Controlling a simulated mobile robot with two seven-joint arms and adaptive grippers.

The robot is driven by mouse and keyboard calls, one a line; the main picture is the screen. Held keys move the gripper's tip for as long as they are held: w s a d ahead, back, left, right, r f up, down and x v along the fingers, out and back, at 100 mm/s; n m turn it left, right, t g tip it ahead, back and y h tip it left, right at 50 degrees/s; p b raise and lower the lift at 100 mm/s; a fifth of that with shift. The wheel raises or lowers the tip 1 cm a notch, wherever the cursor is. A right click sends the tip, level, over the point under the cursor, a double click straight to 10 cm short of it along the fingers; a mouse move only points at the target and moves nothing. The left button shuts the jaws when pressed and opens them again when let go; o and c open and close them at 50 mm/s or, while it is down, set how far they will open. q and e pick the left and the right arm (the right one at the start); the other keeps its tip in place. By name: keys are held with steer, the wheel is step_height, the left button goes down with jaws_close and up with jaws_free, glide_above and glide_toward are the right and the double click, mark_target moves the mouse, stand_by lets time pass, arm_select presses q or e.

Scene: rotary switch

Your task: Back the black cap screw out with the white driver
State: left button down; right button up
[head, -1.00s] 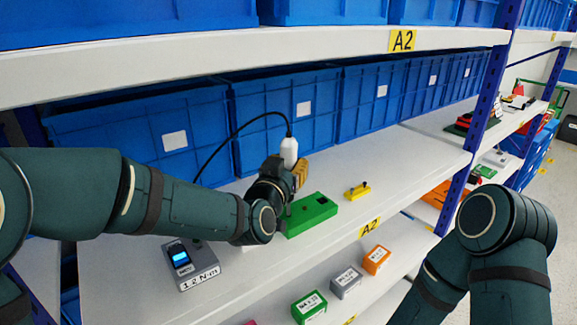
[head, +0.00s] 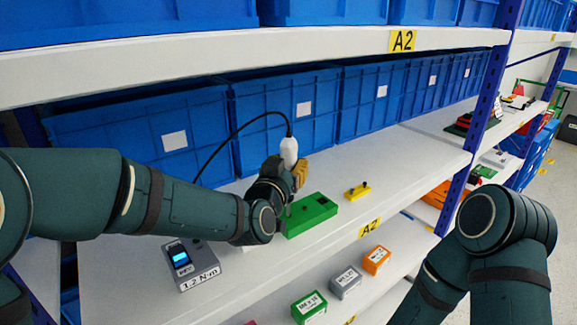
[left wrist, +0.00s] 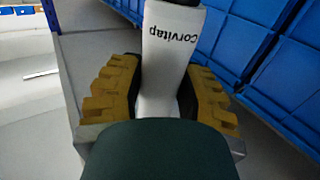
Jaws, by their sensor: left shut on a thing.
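My left gripper (head: 291,174) is shut on the white driver (head: 289,152). The driver stands near upright, slightly tilted, with a black cable leaving its top. The left wrist view shows the white body (left wrist: 170,50), lettered "Corvitap", between yellow finger pads. A green block (head: 308,216) with a dark recess on top lies on the shelf just right of my left wrist. I cannot make out the black cap screw. My right gripper is out of view; only part of that arm shows.
A grey controller (head: 190,264) with a lit screen and the label "1.2 N·m" sits at the front left of the shelf. A small yellow part (head: 357,191) lies right of the green block. Blue bins (head: 285,120) line the back. Labelled boxes (head: 345,282) stand on the shelf below.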

mark_target(286, 150)
arm_select(q)
steer(key=shift+r, duration=0.1)
stand_by(0.7)
steer(key=shift+r+p, duration=1.3)
steer(key=shift+r, duration=1)
steer(key=shift+f, duration=0.1)
